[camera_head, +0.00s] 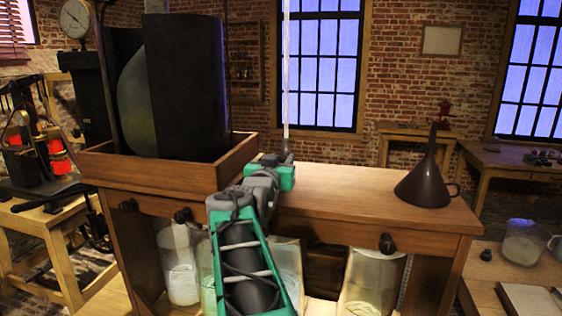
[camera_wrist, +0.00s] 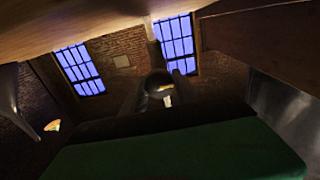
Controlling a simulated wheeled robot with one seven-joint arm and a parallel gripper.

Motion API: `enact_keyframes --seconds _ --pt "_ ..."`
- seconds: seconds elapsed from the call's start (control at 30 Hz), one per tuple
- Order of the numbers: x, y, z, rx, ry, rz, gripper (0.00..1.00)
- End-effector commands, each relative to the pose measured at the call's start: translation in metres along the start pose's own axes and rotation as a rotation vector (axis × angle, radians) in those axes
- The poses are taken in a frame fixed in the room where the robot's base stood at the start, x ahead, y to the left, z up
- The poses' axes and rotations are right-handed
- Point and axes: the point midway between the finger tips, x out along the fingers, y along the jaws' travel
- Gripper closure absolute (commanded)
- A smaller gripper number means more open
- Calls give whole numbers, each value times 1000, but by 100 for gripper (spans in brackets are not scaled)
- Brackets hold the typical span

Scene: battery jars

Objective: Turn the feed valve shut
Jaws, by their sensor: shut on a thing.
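A thin clear vertical tube (camera_head: 286,80) comes down to a small grey fitting (camera_head: 287,150) above the wooden bench, apparently the feed valve. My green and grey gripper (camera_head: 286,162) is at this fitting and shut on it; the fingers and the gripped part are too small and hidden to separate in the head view. In the wrist view a dark rounded piece (camera_wrist: 158,84) with a bright spot shows ahead of my green gripper body. I cannot tell the valve's handle angle.
A dark funnel (camera_head: 428,175) stands on the right of the bench top (camera_head: 365,188). A large dark cylinder (camera_head: 185,90) sits in a wooden tray (camera_head: 205,178) at left. Glass jars (camera_head: 372,275) stand below. The bench between fitting and funnel is clear.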

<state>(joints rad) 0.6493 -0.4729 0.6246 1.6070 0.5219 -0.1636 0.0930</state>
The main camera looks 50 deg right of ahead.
Motion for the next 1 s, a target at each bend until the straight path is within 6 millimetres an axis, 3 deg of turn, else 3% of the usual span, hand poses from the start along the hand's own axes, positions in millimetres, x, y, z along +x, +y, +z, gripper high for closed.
enact_keyframes --seconds 0.57,1.0 --pt "0 0 6 82 2 0 100" --pt "0 2 10 437 3 0 100"
